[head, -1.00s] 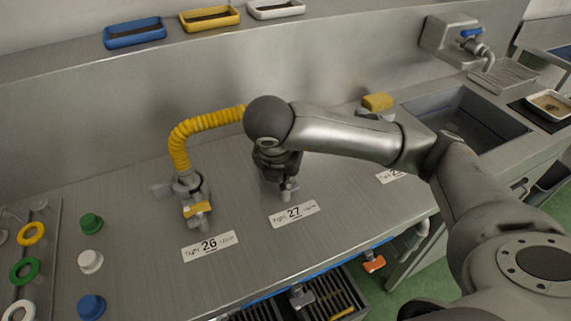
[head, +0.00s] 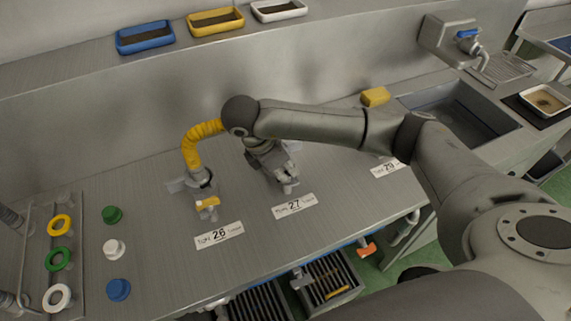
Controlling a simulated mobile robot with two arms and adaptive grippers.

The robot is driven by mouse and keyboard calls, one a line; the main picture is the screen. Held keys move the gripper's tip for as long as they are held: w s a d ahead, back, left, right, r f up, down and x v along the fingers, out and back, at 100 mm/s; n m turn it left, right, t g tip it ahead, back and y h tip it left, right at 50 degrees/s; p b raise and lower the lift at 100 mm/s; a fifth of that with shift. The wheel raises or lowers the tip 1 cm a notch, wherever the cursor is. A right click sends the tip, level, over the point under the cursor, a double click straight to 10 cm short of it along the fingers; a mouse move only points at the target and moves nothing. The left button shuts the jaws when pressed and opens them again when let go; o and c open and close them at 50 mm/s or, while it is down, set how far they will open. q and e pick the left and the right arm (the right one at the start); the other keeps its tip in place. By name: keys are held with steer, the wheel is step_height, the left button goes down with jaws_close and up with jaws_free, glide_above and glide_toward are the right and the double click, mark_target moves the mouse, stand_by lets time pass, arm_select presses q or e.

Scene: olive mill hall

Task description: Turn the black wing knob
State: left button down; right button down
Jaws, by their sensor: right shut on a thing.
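The tap (head: 287,182) at label 27 stands on the steel counter (head: 160,240), its spout toward the front. My right gripper (head: 278,168) is over this tap, tilted, with its fingers shut around the tap's top. The black wing knob is hidden by the fingers and cannot be made out apart from them. The label 27 (head: 294,206) lies just in front. To the left, a tap with a yellow wing knob (head: 208,202) and a yellow ribbed hose (head: 195,147) stands behind label 26 (head: 218,235). My left gripper is not in view.
Green (head: 112,214), white (head: 114,248) and blue (head: 118,289) caps stand at the left, beside coloured rings. Blue, yellow and white trays line the back ledge. A sink (head: 460,108) is at the right.

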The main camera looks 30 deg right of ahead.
steer(key=shift+w+m, duration=0.1)
steer(key=shift+m, duration=0.3)
steer(key=c, duration=1.6)
jaws_free()
steer(key=shift+o, duration=0.2)
steer(key=v, duration=1.2)
